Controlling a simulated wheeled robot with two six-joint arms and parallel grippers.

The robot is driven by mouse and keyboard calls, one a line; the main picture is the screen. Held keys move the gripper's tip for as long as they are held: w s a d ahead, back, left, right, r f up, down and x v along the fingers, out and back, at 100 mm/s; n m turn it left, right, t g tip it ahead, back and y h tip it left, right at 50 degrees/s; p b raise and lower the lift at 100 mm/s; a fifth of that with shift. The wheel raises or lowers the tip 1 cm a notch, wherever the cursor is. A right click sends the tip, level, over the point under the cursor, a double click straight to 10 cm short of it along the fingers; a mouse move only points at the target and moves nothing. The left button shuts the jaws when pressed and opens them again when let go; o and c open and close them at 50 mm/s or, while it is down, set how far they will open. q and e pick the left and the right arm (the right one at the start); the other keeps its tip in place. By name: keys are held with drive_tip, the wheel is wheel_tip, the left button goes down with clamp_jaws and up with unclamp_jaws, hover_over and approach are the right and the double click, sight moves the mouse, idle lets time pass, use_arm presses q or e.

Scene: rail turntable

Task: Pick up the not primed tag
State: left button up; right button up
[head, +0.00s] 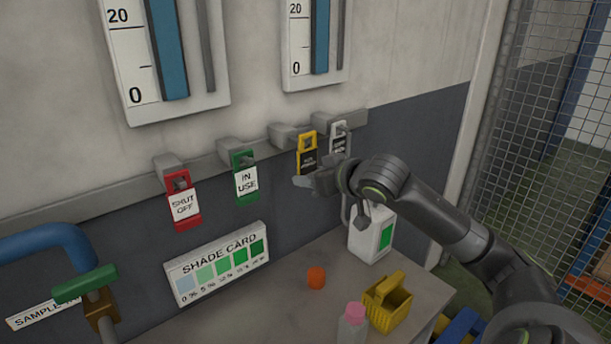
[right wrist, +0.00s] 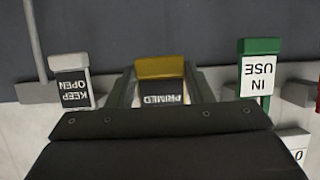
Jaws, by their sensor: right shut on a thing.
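The yellow tag (head: 307,142) has a black label whose lower line reads PRIMED in the right wrist view (right wrist: 161,69); the upper line is too small to read surely. It is at a peg on the grey wall rail, and I cannot tell whether it still hangs there. My right gripper (head: 308,181) is at the tag's lower part. In the right wrist view its fingers (right wrist: 161,88) stand on both sides of the tag, shut on it. The lower end of the tag is hidden by the gripper. My left gripper is not in view.
On the rail (head: 222,162) hang a red SHUT OFF tag (head: 184,205), a green IN USE tag (head: 245,182) and a grey KEEP OPEN tag (right wrist: 75,85) close beside. Below, a bench (head: 245,310) holds a white jug (head: 372,240), yellow basket (head: 388,303), orange cap (head: 316,277) and pink-capped bottle (head: 352,325).

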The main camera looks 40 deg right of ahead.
drive_tip(key=s+p, duration=0.9)
drive_tip(key=s, duration=0.5)
drive_tip(key=shift+d, duration=0.45)
drive_tip(key=shift+s, duration=0.1)
drive_tip(key=shift+r+p, duration=0.2)
drive_tip(key=shift+p, duration=0.25)
drive_tip(key=shift+r+p, duration=0.2)
drive_tip(key=shift+p, duration=0.15)
